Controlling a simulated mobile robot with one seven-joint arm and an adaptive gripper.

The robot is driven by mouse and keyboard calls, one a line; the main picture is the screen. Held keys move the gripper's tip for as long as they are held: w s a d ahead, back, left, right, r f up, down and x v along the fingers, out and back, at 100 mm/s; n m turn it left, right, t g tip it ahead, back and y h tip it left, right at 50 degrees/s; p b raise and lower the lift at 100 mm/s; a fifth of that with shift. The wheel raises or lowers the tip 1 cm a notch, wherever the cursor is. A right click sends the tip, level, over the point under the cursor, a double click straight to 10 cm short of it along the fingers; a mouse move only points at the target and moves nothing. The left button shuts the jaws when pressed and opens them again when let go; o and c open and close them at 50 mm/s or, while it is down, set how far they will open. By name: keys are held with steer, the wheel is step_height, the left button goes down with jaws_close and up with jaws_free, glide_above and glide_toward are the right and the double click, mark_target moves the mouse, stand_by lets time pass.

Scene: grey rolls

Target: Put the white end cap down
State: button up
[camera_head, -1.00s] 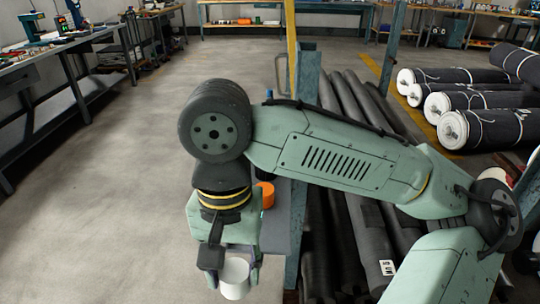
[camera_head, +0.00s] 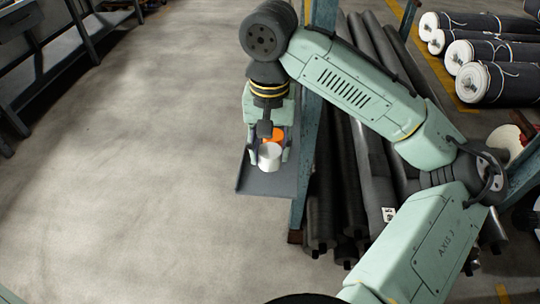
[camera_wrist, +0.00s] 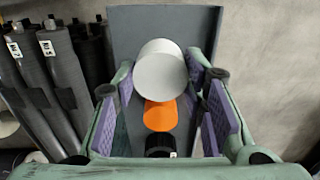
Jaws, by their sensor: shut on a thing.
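The white end cap (camera_head: 270,157) is a short white cylinder held between the fingertips of my gripper (camera_head: 267,150). In the wrist view the white end cap (camera_wrist: 160,68) shows its round face at the far end of the purple finger pads, one on each side. A small grey shelf (camera_head: 262,184) lies behind and below the cap in the head view. Whether the cap touches the shelf cannot be told. An orange cylinder (camera_wrist: 160,115) shows beside the cap, and its top also shows in the head view (camera_head: 276,134).
A black cylindrical thing (camera_wrist: 160,145) lines up with the orange one. A blue-grey post (camera_head: 313,125) and long dark rolls (camera_head: 350,150) stand right of the shelf. White-ended rolls (camera_head: 485,80) lie at the upper right. The floor on the left is clear.

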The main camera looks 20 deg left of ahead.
mark_target(270, 152)
steer(key=shift+f, duration=1.7)
steer(key=shift+f, duration=0.1)
steer(key=o, duration=0.9)
step_height(270, 152, up, 12)
steer(key=shift+r, duration=0.1)
